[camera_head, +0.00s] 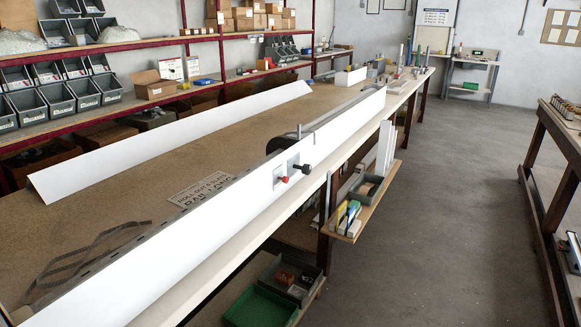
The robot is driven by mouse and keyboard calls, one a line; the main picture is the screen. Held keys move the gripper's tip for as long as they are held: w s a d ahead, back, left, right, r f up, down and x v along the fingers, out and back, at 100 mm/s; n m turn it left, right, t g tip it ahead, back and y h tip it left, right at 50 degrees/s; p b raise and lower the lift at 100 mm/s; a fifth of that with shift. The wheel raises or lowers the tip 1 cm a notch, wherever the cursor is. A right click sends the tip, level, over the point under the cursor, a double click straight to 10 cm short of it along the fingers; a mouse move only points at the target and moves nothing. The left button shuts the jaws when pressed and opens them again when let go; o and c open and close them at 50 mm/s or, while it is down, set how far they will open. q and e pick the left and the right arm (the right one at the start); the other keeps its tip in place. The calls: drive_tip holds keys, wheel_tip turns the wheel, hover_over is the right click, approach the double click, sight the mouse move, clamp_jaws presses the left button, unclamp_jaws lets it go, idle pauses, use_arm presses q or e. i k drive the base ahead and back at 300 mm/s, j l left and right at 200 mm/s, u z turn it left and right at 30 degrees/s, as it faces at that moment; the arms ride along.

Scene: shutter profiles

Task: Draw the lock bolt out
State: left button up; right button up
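A long white shutter profile (215,225) stands on edge along the right edge of the workbench. Two small grey plates are on its face near the middle. The nearer plate (278,172) has a small red knob (285,179); the farther plate (293,161) has a black knob (304,168) that sticks out to the right. One of these may be the lock bolt; I cannot tell which, or how far it is in. Neither of my grippers is in view.
A second white profile (180,138) lies along the bench's left side. The brown bench top (225,135) between is mostly clear, with a lettered sign (201,189). A low side shelf (352,226) holds small items below the bench's right edge. The grey floor (450,200) is open.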

sight(285, 179)
drive_tip(key=i+l, duration=0.1)
drive_tip(key=i, duration=0.35)
drive_tip(key=i+l+u, duration=0.1)
drive_tip(key=i, duration=0.4)
drive_tip(key=i+l, duration=0.15)
drive_tip(key=i, duration=0.3)
